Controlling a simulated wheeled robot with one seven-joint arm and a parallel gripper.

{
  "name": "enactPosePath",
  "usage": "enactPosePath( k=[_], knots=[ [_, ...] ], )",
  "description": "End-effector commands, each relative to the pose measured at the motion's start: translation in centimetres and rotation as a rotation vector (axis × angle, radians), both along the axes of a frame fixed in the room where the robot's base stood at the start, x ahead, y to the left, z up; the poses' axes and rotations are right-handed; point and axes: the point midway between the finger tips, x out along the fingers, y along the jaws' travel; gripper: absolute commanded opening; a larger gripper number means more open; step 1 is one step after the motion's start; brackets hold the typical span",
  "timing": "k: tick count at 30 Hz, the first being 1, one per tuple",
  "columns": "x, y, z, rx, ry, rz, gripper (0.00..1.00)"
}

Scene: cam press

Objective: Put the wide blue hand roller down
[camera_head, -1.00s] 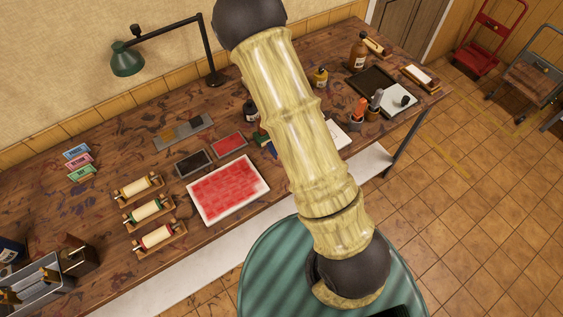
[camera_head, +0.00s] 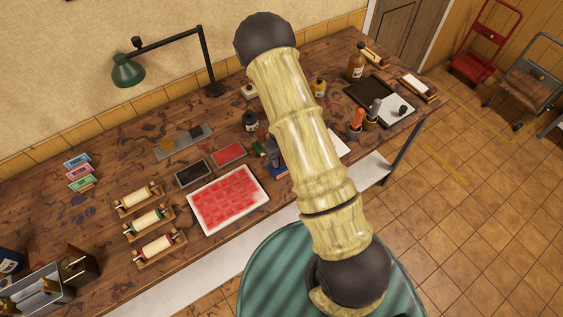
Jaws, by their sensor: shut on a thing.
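My arm rises from my green base and fills the middle of the head view up to a dark joint at the top. The wooden workbench (camera_head: 105,145) runs along the wall.
A red-inked tray (camera_head: 228,199) lies left of my arm. Cream rollers in wooden cradles (camera_head: 148,220) stand left of it. Two small plates, one dark (camera_head: 193,173) and one red (camera_head: 229,154), lie behind it. Bottles and a dark tray (camera_head: 367,93) stand at the right. A green lamp (camera_head: 128,70) stands behind.

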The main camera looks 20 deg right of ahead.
Motion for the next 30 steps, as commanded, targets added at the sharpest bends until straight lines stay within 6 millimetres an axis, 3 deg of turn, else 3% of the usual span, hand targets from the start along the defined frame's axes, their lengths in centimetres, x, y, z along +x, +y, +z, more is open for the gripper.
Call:
enactPosePath(
  k=[6,18,19,22,30],
  knots=[
    [0.0,-0.1,-2.6,0.001,0.001,-0.003,0.11],
    [0.0,0.0,-3.3,0.0,0.0,-0.001,0.11],
    [0.0,0.0,-3.3,0.0,0.0,-0.001,0.34],
    [0.0,0.0,-3.2,0.0,0.0,-0.001,0.54],
    [0.0,0.0,-3.2,0.0,0.0,-0.001,0.54]
  ],
)
